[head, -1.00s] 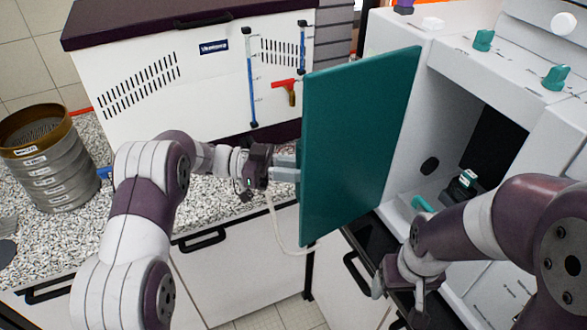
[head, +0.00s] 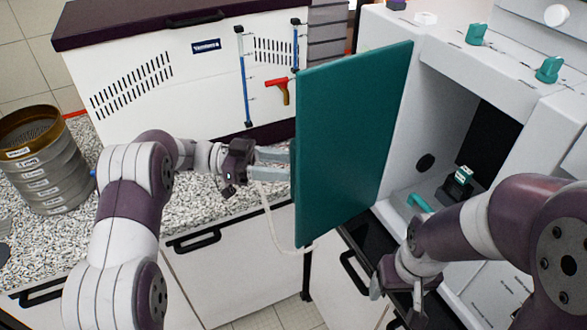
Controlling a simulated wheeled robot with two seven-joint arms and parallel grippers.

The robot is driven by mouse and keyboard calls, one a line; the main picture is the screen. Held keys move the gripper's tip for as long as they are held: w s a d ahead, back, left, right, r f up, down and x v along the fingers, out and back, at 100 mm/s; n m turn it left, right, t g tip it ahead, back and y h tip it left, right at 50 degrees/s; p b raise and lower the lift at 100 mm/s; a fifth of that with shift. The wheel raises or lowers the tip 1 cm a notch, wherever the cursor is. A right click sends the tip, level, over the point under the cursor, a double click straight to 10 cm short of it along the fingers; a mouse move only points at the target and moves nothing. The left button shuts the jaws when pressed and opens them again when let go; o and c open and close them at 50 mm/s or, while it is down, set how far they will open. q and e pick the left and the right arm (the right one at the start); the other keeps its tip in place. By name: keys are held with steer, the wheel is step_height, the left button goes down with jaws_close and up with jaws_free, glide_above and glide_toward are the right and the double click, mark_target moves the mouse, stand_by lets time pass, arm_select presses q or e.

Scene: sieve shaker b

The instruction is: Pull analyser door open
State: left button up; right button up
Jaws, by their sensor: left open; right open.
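The teal analyser door (head: 350,145) stands swung open to the left of the white analyser (head: 450,85), and the dark chamber opening shows. My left gripper (head: 282,164) is open at the door's left edge. Its finger ends are partly hidden behind the door, so I cannot tell whether they touch it. My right gripper (head: 385,290) is low in front of the analyser, open and apart from the door. Its fingers are partly hidden by its own arm.
A stack of sieves (head: 45,170) stands on the speckled counter (head: 215,210) at the left. A white cabinet with a dark lid (head: 160,22) stands behind. A pale hose hangs below the door's left edge. A small dark device with a teal handle sits in the chamber.

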arm_select(q)
steer(key=w+a+b, duration=0.1)
steer(key=a, duration=0.7)
steer(key=shift+a+b, duration=0.35)
steer(key=shift+b, duration=0.05)
steer(key=shift+w, duration=0.1)
